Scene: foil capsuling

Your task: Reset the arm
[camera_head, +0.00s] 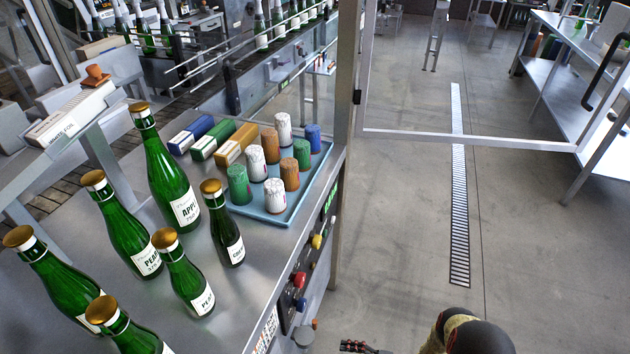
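My arm (470,335) shows at the bottom edge, right of the steel table, low over the floor. My gripper (358,346) is a dark shape with red bits at the bottom edge, left of the arm. It is cut off by the frame. It is apart from the bottles and capsules on the table. Whether it is open or shut, or holds anything, does not show.
Several green bottles with gold tops (172,180) stand on the steel table (215,322). A blue tray (262,215) holds several foil capsule stacks. Control buttons (299,280) line the table's right side. A metal-framed door (470,141) stands behind clear floor (400,220).

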